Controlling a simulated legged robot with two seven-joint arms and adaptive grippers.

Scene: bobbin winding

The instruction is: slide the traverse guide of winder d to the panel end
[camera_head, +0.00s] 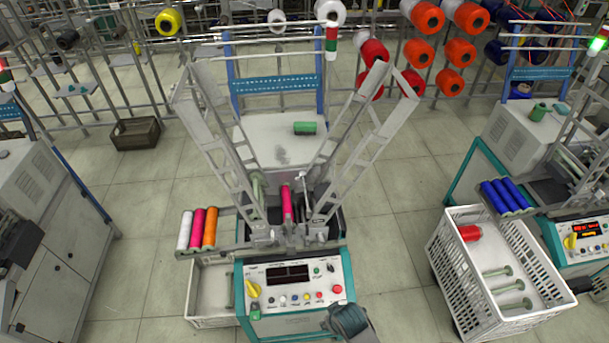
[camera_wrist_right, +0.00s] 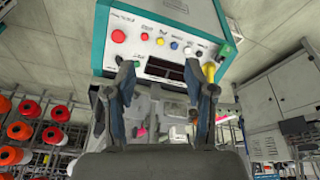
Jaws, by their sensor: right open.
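The winder (camera_head: 285,150) stands in the middle of the head view, with two grey lattice arms spread above it. No letter on it is readable, so I cannot tell that it is winder d. A pink bobbin (camera_head: 287,204) lies between the lattice arms. A small grey-and-dark part beside it (camera_head: 303,186) may be the traverse guide; its details are too small to tell. The control panel (camera_head: 294,276) faces me. My right gripper (camera_head: 346,318) is low in front of the panel's right corner. In the wrist view its fingers (camera_wrist_right: 167,88) are apart and empty, facing the panel (camera_wrist_right: 165,38).
White, pink and orange spools (camera_head: 197,229) sit on the winder's left ledge. A white crate (camera_head: 494,270) stands right, below blue spools (camera_head: 507,195). A green spool (camera_head: 304,128) rests on the rear top. Other winders flank both sides; free floor lies between.

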